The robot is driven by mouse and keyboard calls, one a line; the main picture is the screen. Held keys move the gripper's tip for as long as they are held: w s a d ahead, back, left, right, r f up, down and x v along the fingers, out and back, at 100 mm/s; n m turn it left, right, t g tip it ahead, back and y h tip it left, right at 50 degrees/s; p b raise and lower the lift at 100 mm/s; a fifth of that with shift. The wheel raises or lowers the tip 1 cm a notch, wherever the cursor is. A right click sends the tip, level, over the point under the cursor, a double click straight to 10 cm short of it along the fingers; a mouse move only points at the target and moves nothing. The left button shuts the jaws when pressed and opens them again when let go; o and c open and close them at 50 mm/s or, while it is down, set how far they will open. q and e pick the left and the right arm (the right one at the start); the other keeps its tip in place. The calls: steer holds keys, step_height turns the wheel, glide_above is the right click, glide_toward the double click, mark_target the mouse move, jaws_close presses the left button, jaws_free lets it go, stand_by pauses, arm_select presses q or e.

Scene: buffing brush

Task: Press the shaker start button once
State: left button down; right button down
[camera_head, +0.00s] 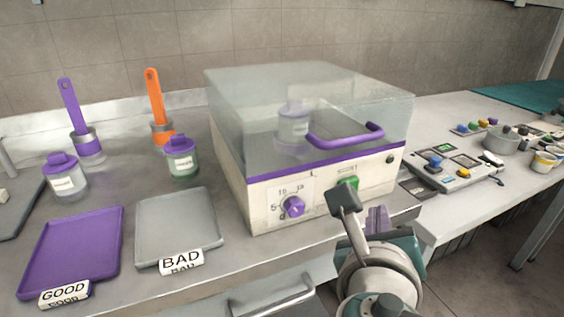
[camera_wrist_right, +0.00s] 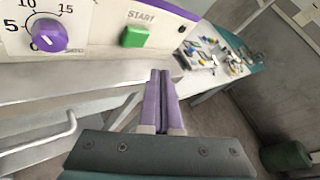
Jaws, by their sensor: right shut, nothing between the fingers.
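The shaker (camera_head: 300,150) is a cream box with a clear, closed lid, a purple handle and a jar inside. Its green start button (camera_head: 349,183) is on the front panel, partly behind my right arm in the head view. The button (camera_wrist_right: 135,37) shows whole in the right wrist view, under the word START, with a purple dial (camera_wrist_right: 46,35) to its left. My right gripper (camera_head: 378,218) is in front of the shaker. In the wrist view its purple fingers (camera_wrist_right: 162,76) are shut, empty, below and right of the button and apart from it. My left gripper is out of view.
A purple GOOD tray (camera_head: 75,250) and a grey BAD tray (camera_head: 178,228) lie to the left. Two lidded jars (camera_head: 65,180) (camera_head: 181,160) and orange and purple scoops stand behind them. A drawer handle (camera_head: 275,298) juts out below. Small parts and tubs lie at right.

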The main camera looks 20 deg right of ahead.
steer(key=shift+w+a+b, duration=0.15)
steer(key=shift+w+b, duration=0.2)
steer(key=shift+w, duration=1.45)
stand_by(0.5)
steer(key=shift+w, duration=0.1)
steer(key=shift+w, duration=0.35)
stand_by(0.4)
